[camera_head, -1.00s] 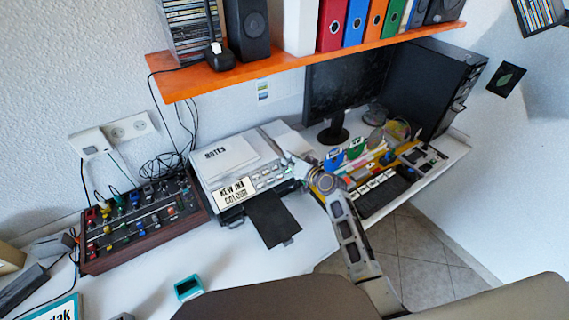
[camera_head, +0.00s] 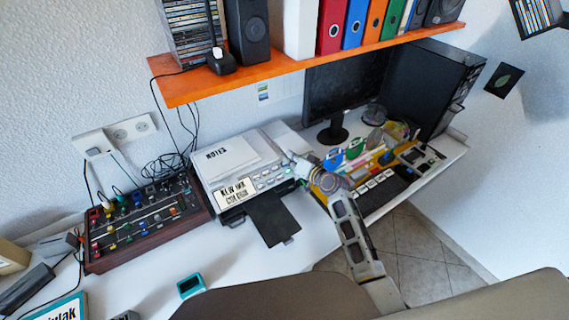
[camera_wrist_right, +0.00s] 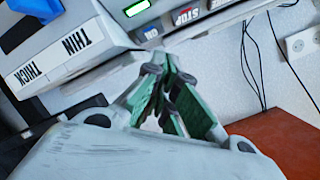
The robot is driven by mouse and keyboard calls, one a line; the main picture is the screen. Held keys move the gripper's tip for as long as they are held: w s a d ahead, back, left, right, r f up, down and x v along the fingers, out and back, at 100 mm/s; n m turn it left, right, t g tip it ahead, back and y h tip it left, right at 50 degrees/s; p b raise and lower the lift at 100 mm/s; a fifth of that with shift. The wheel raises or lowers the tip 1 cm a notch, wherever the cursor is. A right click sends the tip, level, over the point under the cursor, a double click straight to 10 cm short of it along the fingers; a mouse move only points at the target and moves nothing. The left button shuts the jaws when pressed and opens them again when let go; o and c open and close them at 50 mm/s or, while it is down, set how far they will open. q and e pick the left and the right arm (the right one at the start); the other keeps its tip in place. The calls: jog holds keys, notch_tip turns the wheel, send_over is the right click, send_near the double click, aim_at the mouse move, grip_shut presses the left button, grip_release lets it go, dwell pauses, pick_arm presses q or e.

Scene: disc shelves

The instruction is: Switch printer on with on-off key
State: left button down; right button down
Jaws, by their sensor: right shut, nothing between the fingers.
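The white printer (camera_head: 213,181) stands on the desk, with "NOTES" paper on top, a key panel on its front right and a dark tray in front. My right gripper (camera_head: 291,157) is at the right end of that panel, partly hidden by my own wrist. In the right wrist view, the shut, empty fingers (camera_wrist_right: 165,62) are close to the printer's edge (camera_wrist_right: 60,62). Just beyond the tips is a small light key (camera_wrist_right: 151,33) with short lettering that reads like an inverted "ON". A "STOP" label (camera_wrist_right: 186,16) and lit green display (camera_wrist_right: 136,8) are nearby. Contact cannot be told.
A mixer box (camera_head: 140,232) with coloured knobs is left of the printer. A keyboard (camera_head: 384,196) and colourful items are to the right, before a monitor (camera_head: 345,85). An orange shelf (camera_head: 290,68) hangs above.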

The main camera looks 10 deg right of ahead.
jog(key=r+p, duration=0.1)
jog(key=s+r+p, duration=0.1)
jog(key=r+p, duration=0.1)
jog(key=s+d+r+p, duration=0.1)
jog(key=shift+s+r, duration=0.15)
jog(key=shift+r, duration=0.25)
jog(key=shift+f, duration=0.1)
dwell(0.7)
